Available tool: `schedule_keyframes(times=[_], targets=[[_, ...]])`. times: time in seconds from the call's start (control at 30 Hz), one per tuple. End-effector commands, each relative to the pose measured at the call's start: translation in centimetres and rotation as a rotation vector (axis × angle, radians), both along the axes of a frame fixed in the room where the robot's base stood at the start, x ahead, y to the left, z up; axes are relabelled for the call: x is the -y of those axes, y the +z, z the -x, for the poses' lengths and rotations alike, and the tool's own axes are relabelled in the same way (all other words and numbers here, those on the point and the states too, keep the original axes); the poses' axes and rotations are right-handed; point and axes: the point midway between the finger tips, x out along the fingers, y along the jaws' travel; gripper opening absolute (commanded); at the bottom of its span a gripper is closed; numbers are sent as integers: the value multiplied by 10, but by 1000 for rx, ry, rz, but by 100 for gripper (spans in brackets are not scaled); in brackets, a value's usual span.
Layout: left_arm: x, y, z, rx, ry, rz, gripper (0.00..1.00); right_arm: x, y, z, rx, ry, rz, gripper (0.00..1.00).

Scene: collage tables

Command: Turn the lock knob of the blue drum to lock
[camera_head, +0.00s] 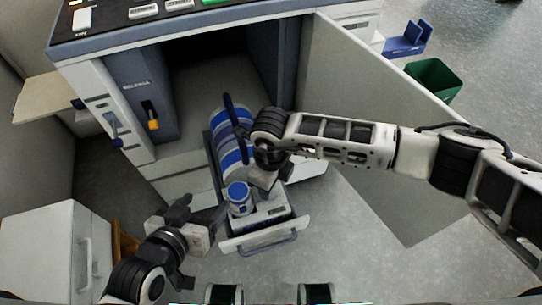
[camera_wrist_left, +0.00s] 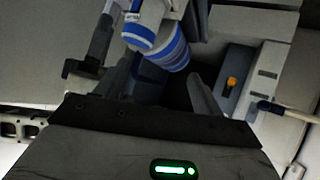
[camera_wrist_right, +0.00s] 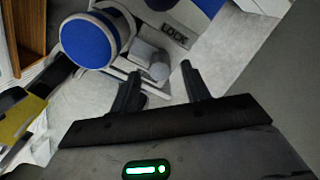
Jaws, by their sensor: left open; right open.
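The blue drum (camera_head: 232,150), banded blue and white, lies on a pulled-out drawer (camera_head: 265,238) below the machine; it also shows in the left wrist view (camera_wrist_left: 158,35). Its round blue end cap (camera_head: 238,193) faces forward and shows in the right wrist view (camera_wrist_right: 90,42). The small grey lock knob (camera_wrist_right: 152,62) sits beside the cap, near a "LOCK" label (camera_wrist_right: 175,33). My right gripper (camera_wrist_right: 163,88) is open and empty, its fingertips just short of the knob. In the head view its fingertips are hard to make out. My left gripper (camera_head: 203,213) is open and empty, left of the drawer.
The machine's open door (camera_head: 375,110) stands to the right, behind my right arm. An orange handle (camera_head: 153,122) is on the left panel. A white cabinet (camera_head: 50,250) stands at lower left, and a green bin (camera_head: 433,78) at upper right. Floor right of the drawer is clear.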

Motion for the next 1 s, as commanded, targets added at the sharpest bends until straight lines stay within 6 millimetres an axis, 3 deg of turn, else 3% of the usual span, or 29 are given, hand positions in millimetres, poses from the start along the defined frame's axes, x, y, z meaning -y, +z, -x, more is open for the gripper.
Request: schedule_keyframes(times=[0.3,0.5,0.7,1.0], targets=[[0,0,2,-7,0,-6,68,0,80,-1,5,0,-2,47],[0,-1,2,-7,0,-6,68,0,115,-1,3,-1,-2,47],[0,0,1,-5,-1,-6,68,0,130,-1,1,-2,0,47],[0,2,-3,5,-2,-6,68,0,132,0,0,-3,0,47]])
